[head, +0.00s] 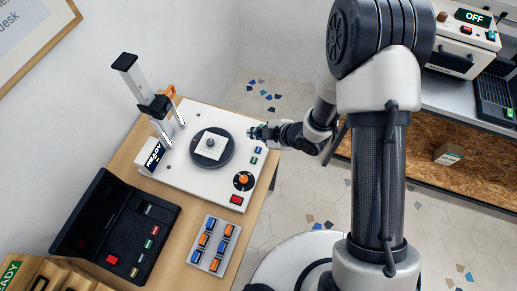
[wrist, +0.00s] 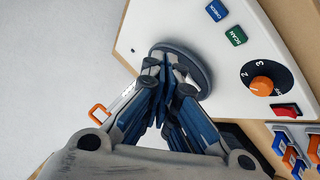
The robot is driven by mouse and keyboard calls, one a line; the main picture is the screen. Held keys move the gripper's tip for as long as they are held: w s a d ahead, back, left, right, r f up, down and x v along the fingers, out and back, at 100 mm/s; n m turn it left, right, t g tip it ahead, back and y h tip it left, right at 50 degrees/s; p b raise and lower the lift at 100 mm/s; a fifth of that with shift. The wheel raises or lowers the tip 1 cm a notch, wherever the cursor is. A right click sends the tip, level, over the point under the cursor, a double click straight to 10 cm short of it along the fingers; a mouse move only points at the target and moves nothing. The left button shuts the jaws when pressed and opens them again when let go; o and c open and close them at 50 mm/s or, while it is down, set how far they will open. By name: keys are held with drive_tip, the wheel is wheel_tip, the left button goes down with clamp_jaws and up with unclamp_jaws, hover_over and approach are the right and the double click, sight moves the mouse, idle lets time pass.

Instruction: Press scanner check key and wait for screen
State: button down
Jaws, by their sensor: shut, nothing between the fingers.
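The scanner (head: 180,175) is a white base with a dark round turntable (head: 226,152) and an upright post carrying a camera. Its small screen (head: 153,158) reads READY. The blue CHECK key (wrist: 216,11) is at the top of the wrist view, beside the green SCAN key (wrist: 236,36). In the head view the keys sit on the right edge of the base, just below my gripper (head: 252,132). My gripper is shut and empty. In the wrist view its fingertips (wrist: 168,66) overlap the turntable, apart from the CHECK key; its height above the base is unclear.
An orange dial (wrist: 262,86) and a red switch (wrist: 286,110) are on the same base. A black open case (head: 125,230) and a grey tray of blue and orange pieces (head: 212,246) are nearby. Another machine reading OFF (head: 468,38) stands at right. Floor between is clear.

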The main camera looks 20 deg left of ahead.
sight(257, 152)
wheel_tip(257, 152, down, 8)
drive_tip(key=b, duration=0.6)
drive_tip(key=shift+f, duration=0.25)
idle(0.9)
drive_tip(key=shift+f+b, duration=0.4)
drive_tip(key=shift+b, duration=0.3)
drive_tip(key=shift+f+b, duration=0.35)
drive_tip(key=shift+b, duration=0.05)
drive_tip(key=shift+r, duration=0.1)
idle(0.5)
drive_tip(key=shift+r+p, duration=0.6)
drive_tip(key=shift+r, duration=0.15)
drive_tip(key=shift+r+p, duration=1.85)
drive_tip(key=shift+r, duration=0.7)
drive_tip(key=shift+f, duration=0.1)
